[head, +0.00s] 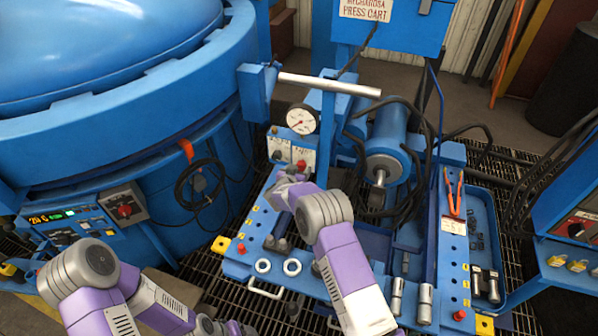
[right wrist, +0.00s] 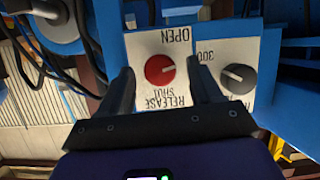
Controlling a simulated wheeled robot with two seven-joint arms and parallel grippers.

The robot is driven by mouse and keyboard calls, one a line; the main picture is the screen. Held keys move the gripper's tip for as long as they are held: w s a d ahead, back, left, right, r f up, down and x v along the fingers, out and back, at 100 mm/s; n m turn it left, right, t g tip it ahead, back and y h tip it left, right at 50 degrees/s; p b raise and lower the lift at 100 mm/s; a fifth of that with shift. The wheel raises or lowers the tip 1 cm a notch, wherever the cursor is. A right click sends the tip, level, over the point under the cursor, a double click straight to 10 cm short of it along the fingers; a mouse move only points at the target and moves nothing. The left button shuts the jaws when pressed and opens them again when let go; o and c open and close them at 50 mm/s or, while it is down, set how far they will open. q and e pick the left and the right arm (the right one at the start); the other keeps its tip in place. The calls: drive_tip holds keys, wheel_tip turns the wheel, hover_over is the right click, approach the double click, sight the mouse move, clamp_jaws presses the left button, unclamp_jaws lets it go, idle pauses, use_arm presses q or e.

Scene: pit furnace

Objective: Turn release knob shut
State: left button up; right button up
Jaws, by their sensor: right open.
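The red release knob (right wrist: 160,70) sits on a white plate (right wrist: 180,50) marked OPEN, RELEASE and SHUT, upside down in the right wrist view. Its pale pointer mark faces right in the picture, roughly between the OPEN and SHUT words. In the head view the red knob (head: 302,164) shows small on the panel below the gauge. My right gripper (right wrist: 160,66) is open, one finger on each side of the knob; I cannot tell whether either touches it. In the head view my right gripper (head: 287,178) is just in front of this panel. My left arm shows at lower left, its gripper out of frame.
Black hoses (head: 420,135) hang to the right. The blue furnace (head: 110,110) fills the left.

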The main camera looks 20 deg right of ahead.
drive_tip(key=shift+w+d+f, duration=0.15)
drive_tip(key=shift+w+d, duration=0.1)
drive_tip(key=shift+w, duration=0.1)
drive_tip(key=c, duration=1)
drive_tip(key=shift+c, duration=0.2)
